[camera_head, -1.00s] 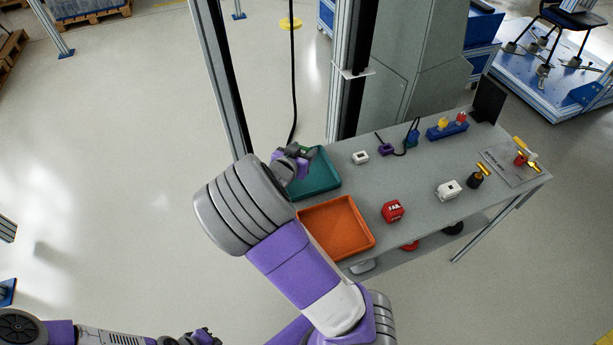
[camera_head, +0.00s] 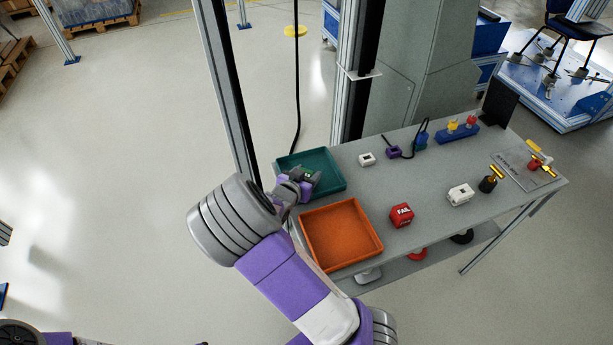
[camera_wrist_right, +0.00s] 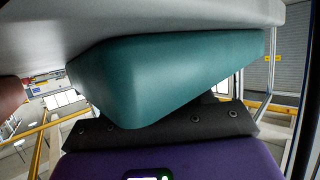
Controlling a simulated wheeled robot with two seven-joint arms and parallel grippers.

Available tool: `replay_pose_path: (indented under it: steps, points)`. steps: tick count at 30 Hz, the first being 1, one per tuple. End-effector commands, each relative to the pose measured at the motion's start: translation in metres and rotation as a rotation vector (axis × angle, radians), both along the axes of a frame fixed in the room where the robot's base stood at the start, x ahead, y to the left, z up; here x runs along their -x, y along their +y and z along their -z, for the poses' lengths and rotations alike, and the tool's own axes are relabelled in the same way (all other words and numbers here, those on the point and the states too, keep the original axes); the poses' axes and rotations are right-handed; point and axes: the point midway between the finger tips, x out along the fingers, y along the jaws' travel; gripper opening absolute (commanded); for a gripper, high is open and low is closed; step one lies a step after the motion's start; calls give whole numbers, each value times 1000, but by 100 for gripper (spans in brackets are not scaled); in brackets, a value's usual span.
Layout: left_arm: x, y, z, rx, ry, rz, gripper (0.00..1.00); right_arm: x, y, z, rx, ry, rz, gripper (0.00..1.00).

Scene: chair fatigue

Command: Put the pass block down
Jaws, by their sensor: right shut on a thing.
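My right gripper (camera_head: 306,184) is over the teal tray (camera_head: 328,165) at the table's far left corner. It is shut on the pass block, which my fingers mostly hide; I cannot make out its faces. I cannot tell whether the block touches the tray floor. In the right wrist view a teal wall, apparently the tray (camera_wrist_right: 170,75), fills the middle, close to my purple gripper body. My left gripper is out of view; only part of my left arm shows at the bottom left.
An orange tray (camera_head: 340,235) lies nearer, and a red FAIL block (camera_head: 401,215) sits right of it. White blocks (camera_head: 460,194), a purple piece with a black cable (camera_head: 393,152) and a blue holder (camera_head: 458,133) stand on the grey table. An upright post (camera_head: 222,80) rises behind the teal tray.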

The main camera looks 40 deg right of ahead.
Motion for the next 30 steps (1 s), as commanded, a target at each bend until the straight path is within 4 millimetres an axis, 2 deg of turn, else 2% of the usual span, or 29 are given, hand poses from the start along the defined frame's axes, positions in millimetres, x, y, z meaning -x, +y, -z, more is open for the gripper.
replay_pose_path:
  steps: [5,6,11,21,26,30]
  points:
    - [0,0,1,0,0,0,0,0,0,2,0,0,0,20]
    - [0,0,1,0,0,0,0,0,0,2,0,0,0,55]
    - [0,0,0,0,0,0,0,0,0,2,0,0,0,78]
    - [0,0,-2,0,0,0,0,0,1,-3,-1,0,-1,78]
    - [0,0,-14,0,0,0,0,9,21,-13,-2,1,-4,78]
    - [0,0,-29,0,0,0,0,23,47,-26,-1,2,-6,78]
